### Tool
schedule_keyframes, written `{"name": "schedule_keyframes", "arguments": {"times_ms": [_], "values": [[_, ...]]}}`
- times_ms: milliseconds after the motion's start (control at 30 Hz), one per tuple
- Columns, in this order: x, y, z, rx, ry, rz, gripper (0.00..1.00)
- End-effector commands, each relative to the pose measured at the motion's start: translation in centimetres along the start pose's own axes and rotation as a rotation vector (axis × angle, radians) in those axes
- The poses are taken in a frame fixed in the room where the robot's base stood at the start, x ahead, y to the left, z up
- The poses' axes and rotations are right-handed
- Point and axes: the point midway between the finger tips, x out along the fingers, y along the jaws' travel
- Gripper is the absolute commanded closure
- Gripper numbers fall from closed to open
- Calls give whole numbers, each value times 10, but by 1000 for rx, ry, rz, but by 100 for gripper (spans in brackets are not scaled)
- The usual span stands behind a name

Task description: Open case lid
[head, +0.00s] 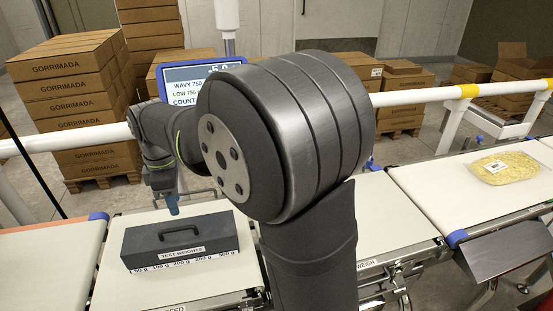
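The case (206,240) is a dark grey box with a handle on its lid, standing on the left belt section. Its lid is shut. A "TEST WEIGHTS" label and a strip of gram marks run along its front side. My gripper (173,205) points down with bluish fingertips, just behind or above the case's back edge near the handle. I cannot tell whether it touches the case. The fingers are too small to show whether they are open or shut. My own arm covers the middle of the view.
The belt (120,285) has bare room around the case. A display (190,75) stands behind on a pole, and a white rail (80,141) crosses behind the belts. A bag of yellow food (503,168) lies on the right belt. Stacked cartons (75,100) stand behind.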

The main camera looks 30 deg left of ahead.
Motion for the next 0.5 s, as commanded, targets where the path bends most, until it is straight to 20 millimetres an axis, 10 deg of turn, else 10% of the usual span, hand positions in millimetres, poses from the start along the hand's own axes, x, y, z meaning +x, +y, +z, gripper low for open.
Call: {"name": "schedule_keyframes", "arguments": {"times_ms": [333, 500], "values": [[-71, 0, 0, 0, 0, 1, 67], [-68, 11, 34, 97, 10, 15, 67]]}}
